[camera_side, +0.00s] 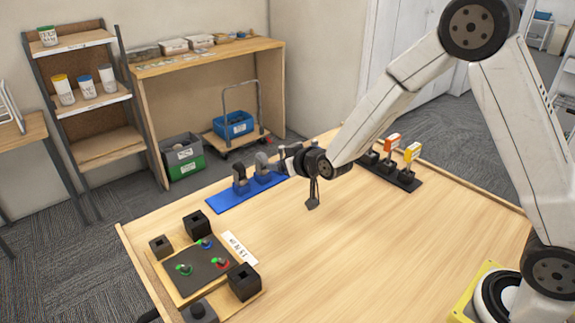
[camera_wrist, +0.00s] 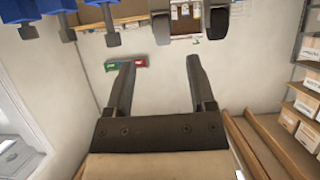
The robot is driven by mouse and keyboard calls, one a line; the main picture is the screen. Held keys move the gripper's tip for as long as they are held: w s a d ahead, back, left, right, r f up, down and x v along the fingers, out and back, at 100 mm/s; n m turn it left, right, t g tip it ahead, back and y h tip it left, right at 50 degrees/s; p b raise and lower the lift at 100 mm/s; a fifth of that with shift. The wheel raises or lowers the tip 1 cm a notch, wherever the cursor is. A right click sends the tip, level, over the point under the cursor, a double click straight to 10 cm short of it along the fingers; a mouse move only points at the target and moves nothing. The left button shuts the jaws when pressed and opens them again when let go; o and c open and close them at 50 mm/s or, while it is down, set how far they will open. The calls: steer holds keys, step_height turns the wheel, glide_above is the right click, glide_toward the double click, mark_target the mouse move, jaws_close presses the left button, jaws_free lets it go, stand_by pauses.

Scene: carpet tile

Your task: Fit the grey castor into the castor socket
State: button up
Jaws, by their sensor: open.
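My gripper (camera_side: 288,163) is just right of the right one, level and pointing left. In the wrist view my gripper (camera_wrist: 160,85) has its fingers wide apart with nothing between them. At the lower left is a wooden board (camera_side: 165,280) with square black socket blocks (camera_side: 197,226) (camera_side: 243,281); which is the castor socket I cannot tell.
A dark plate (camera_side: 205,268) on the board holds small green, blue and red pieces. A white label (camera_side: 239,248) lies beside it. A dark tray (camera_side: 405,181) with orange and yellow pieces stands at the right. The middle of the table (camera_side: 360,250) is clear.

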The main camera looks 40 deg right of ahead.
mark_target(264, 157)
steer(key=shift+w+a+r+t, duration=0.1)
steer(key=shift+w+t, duration=0.3)
steer(key=shift+w, duration=0.3)
steer(key=shift+x, duration=1.3)
steer(key=shift+x, duration=2.6)
jaws_close()
